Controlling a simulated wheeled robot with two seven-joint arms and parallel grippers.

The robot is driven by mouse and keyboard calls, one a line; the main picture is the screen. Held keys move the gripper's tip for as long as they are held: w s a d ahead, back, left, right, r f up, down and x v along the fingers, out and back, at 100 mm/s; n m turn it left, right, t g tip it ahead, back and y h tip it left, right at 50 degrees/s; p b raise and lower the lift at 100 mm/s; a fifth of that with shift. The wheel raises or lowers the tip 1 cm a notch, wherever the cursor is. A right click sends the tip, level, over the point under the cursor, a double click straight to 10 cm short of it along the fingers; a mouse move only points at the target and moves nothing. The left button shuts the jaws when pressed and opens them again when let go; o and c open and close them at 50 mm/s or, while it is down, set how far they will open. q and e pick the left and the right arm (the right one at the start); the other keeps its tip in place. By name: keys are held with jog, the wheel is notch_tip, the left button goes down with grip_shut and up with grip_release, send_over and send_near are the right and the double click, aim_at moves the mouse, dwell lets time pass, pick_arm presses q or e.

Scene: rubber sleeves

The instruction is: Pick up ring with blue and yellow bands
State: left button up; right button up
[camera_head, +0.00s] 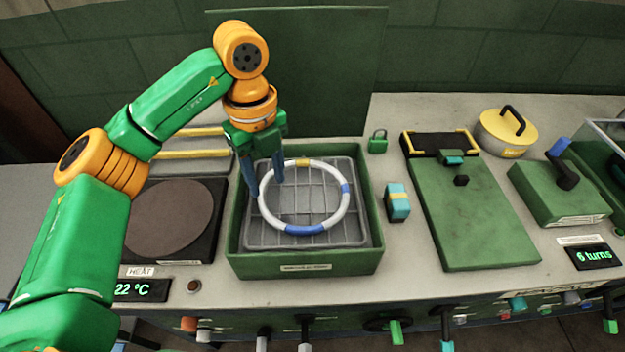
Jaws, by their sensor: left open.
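A white ring (336,217) with blue and yellow bands lies on a wire rack inside a green tray (305,263). Its yellow band is at the far side, with blue bands at the right and near sides. My left gripper (265,190) points down over the left part of the tray, fingers apart. Its fingertips are close to the ring's left edge, one on the outer side and one on the inner side in the picture. I cannot tell whether they touch the ring. My right gripper is not in view.
A round dark hot plate (170,217) reading 22 °C is left of the tray. A yellow-lidded pot (507,132) stands further back. A green panel rises behind the tray.

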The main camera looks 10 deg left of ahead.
aim_at(269, 216)
pick_arm(q)
jog(key=shift+w+a+f, duration=0.15)
jog(key=shift+w+f, duration=0.15)
jog(key=shift+f, duration=0.15)
jog(key=s, duration=0.1)
jog(key=s+f+p, duration=0.1)
jog(key=s, duration=0.1)
jog(key=s+d+f+p, duration=0.1)
jog(key=shift+s+f, duration=0.2)
jog(key=f, duration=0.2)
jog(key=shift+w+a+f, duration=0.2)
jog(key=shift+a+f, duration=0.05)
jog(key=shift+f, duration=0.05)
jog(key=shift+w+f, duration=0.25)
jog(key=shift+w, duration=0.25)
jog(key=shift+d, duration=0.1)
jog(key=c, duration=0.3)
jog(key=shift+s+r, duration=0.15)
jog(key=shift+s, duration=0.1)
grip_shut()
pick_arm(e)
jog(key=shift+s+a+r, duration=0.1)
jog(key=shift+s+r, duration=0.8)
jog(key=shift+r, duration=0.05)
pick_arm(q)
jog(key=shift+w, duration=0.1)
